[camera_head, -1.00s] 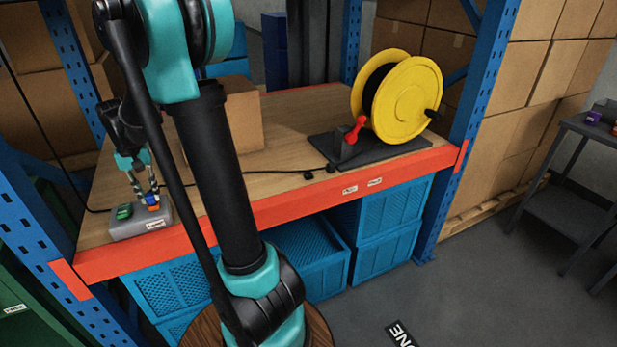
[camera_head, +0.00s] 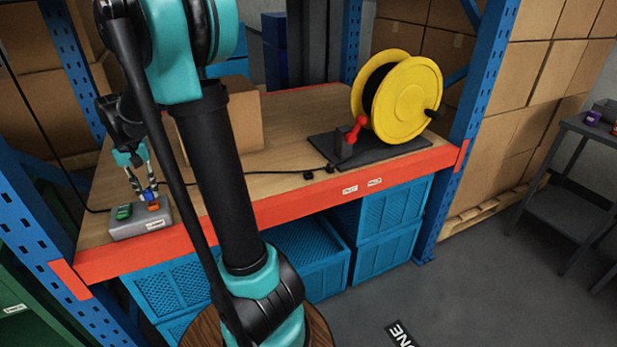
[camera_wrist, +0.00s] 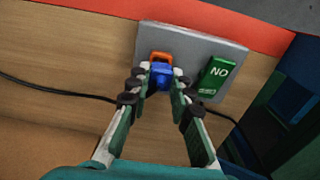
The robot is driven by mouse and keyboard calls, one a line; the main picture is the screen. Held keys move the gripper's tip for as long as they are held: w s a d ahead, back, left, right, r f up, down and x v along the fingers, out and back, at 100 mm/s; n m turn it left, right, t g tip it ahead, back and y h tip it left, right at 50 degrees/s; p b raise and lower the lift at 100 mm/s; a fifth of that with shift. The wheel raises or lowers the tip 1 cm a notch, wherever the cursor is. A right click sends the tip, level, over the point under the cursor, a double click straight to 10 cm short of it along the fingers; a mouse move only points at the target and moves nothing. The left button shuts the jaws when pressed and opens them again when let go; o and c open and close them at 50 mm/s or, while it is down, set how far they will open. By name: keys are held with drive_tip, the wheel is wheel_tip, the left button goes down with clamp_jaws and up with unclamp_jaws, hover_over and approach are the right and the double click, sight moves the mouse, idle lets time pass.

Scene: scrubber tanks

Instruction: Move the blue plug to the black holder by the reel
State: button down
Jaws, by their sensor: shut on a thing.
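My gripper (camera_head: 149,187) is shut on the blue plug (camera_wrist: 160,77) at the left end of the wooden shelf. The plug also shows in the head view (camera_head: 148,194), just above an orange socket (camera_head: 153,206) on a grey box (camera_head: 140,226). In the wrist view the plug overlaps the lower part of the orange socket (camera_wrist: 160,56). Small black pieces lie near the shelf's front edge before the reel: one on the left (camera_head: 308,175) and one on the right (camera_head: 330,168). I cannot tell which is the holder. The yellow reel (camera_head: 408,98) stands at the right.
A cardboard box (camera_head: 236,128) stands mid-shelf. A dark block with a red handle (camera_head: 350,140) stands on the reel's dark base (camera_head: 395,150). A black cable crosses the shelf. Blue uprights flank it.

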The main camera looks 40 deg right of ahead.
drive_tip(key=shift+r, duration=2)
drive_tip(key=shift+d, duration=0.1)
